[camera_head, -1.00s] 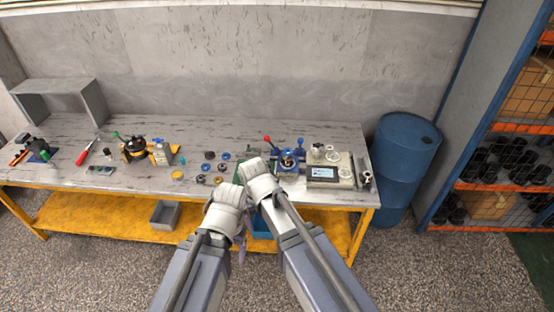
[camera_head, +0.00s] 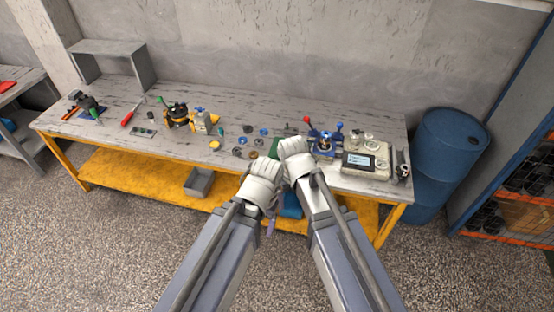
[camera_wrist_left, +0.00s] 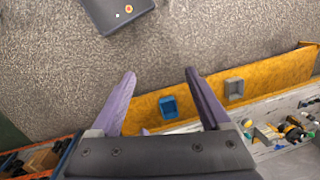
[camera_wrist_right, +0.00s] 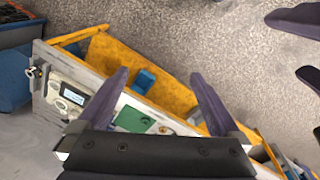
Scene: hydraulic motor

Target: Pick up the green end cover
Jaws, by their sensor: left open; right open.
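A flat green piece (camera_head: 274,147) lies on the workbench, partly hidden behind my right gripper in the head view. It shows as a green rectangle (camera_wrist_right: 133,120) in the right wrist view; I cannot tell whether it is the end cover or a mat. A small green upright part (camera_head: 220,129) stands further left. My right gripper (camera_wrist_right: 160,75) is open and empty, above the bench's front edge. My left gripper (camera_wrist_left: 160,75) is open and empty, over the floor and the yellow lower shelf. The head view hides most of the fingers.
The grey workbench (camera_head: 178,142) holds several dark and blue round parts, a blue device (camera_head: 325,143) with a red-knobbed lever and a box with a screen (camera_head: 366,163). A blue bin (camera_wrist_left: 169,106) and a grey bin (camera_head: 199,182) sit below. A blue barrel (camera_head: 447,150) stands right.

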